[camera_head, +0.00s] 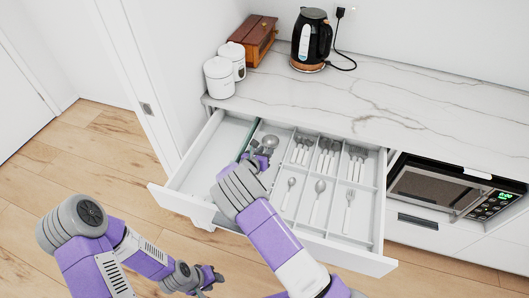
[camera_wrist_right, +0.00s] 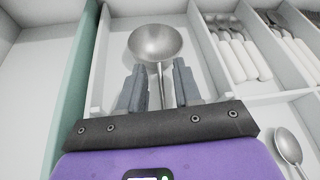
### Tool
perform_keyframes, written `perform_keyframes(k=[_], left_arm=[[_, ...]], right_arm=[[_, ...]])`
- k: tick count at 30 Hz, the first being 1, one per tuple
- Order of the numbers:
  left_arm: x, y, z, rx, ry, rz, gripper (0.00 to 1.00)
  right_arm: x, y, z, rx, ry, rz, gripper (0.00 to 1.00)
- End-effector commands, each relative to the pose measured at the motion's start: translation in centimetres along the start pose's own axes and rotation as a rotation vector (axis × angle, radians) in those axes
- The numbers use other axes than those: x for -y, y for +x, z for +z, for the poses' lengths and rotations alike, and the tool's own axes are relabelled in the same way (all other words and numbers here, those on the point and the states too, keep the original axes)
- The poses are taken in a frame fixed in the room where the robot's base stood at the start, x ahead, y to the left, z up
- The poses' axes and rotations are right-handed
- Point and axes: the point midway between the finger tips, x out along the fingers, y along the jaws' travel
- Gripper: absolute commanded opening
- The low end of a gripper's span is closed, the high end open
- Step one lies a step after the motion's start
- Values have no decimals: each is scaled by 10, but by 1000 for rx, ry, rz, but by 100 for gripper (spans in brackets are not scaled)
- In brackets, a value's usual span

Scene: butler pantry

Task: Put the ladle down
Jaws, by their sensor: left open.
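The metal ladle (camera_wrist_right: 156,42) lies in a narrow compartment of the open drawer, its bowl toward the far end. Its bowl also shows in the head view (camera_head: 271,141). My right gripper (camera_wrist_right: 159,82) is low over the compartment, with its fingers apart on either side of the ladle's handle. Gaps show between the handle and both fingers. The lower end of the handle is hidden by the gripper. My left gripper (camera_head: 214,278) is open and empty, low over the floor in front of the drawer.
The drawer (camera_head: 319,242) has dividers, with forks, spoons and other cutlery to the right and an empty section at left. A green strip (camera_wrist_right: 72,90) stands beside the ladle's compartment. The counter (camera_head: 340,95) holds a kettle (camera_head: 311,40), canisters (camera_head: 219,78) and a wooden box (camera_head: 253,38).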

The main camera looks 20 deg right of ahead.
Motion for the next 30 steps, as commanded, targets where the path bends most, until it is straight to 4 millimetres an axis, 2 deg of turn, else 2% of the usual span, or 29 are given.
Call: perform_keyframes(k=[11,24,30], left_arm=[[-3,-7,0,0,0,0,40],[-6,-15,1,0,0,0,40],[-6,-17,1,0,0,0,40]], right_arm=[[1,-3,5,0,0,0,33],[0,-95,3,-1,-1,3,33],[0,-117,3,-1,0,1,33]])
